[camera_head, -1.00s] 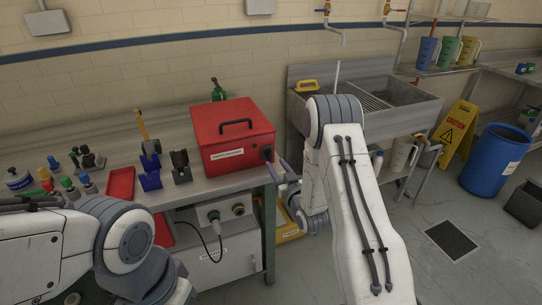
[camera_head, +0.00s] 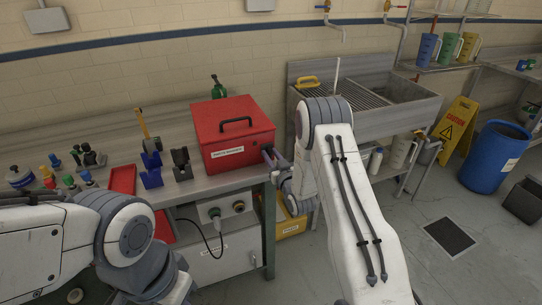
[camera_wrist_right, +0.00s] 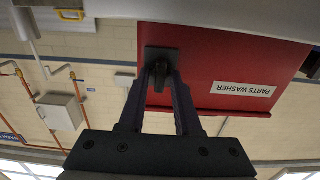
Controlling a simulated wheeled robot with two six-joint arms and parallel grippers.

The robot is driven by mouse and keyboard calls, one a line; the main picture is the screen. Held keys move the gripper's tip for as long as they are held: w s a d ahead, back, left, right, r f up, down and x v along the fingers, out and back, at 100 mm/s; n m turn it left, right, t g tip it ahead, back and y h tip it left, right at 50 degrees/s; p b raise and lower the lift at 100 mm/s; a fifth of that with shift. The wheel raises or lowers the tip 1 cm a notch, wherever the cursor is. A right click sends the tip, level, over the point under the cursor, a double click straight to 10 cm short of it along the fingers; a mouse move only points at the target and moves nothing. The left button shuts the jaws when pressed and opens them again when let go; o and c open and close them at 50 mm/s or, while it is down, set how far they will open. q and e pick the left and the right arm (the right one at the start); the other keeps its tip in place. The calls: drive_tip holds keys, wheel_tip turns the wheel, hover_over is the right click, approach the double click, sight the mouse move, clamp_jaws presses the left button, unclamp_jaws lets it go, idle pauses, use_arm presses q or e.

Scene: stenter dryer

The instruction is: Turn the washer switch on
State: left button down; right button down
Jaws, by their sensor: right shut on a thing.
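The red parts washer (camera_head: 235,133) stands on the metal bench, with a black handle on its lid. In the right wrist view its red face (camera_wrist_right: 228,70) appears upside down with a "PARTS WASHER" label. A dark switch (camera_wrist_right: 160,54) sits on that face. My right gripper (camera_wrist_right: 161,78) has its fingertips on either side of the switch knob and is shut on it. In the head view my right gripper (camera_head: 270,156) is at the washer's right front, hiding the switch. My left arm shows at lower left, but its gripper is out of view.
Bottles, black and blue holders and a red tray (camera_head: 123,179) occupy the bench left of the washer. A sink (camera_head: 400,108) stands to the right. A yellow caution sign (camera_head: 455,125) and blue barrel (camera_head: 496,158) stand on the floor.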

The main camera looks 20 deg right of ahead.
drive_tip(key=m+b, duration=0.1)
drive_tip(key=m, duration=0.1)
drive_tip(key=m+b, duration=0.1)
drive_tip(key=shift+d+f+m+b, duration=0.1)
drive_tip(key=shift+f+m+b, duration=0.1)
drive_tip(key=shift+m+b, duration=0.2)
drive_tip(key=m+b, duration=0.3)
drive_tip(key=m, duration=0.2)
drive_tip(key=shift+d, duration=0.1)
drive_tip(key=m+b, duration=0.1)
drive_tip(key=m, duration=0.4)
drive_tip(key=shift+b, duration=0.4)
drive_tip(key=shift+f+m+b, duration=0.1)
drive_tip(key=shift+m+b, duration=0.5)
drive_tip(key=shift+m, duration=1.5)
drive_tip(key=c, duration=0.9)
unclamp_jaws()
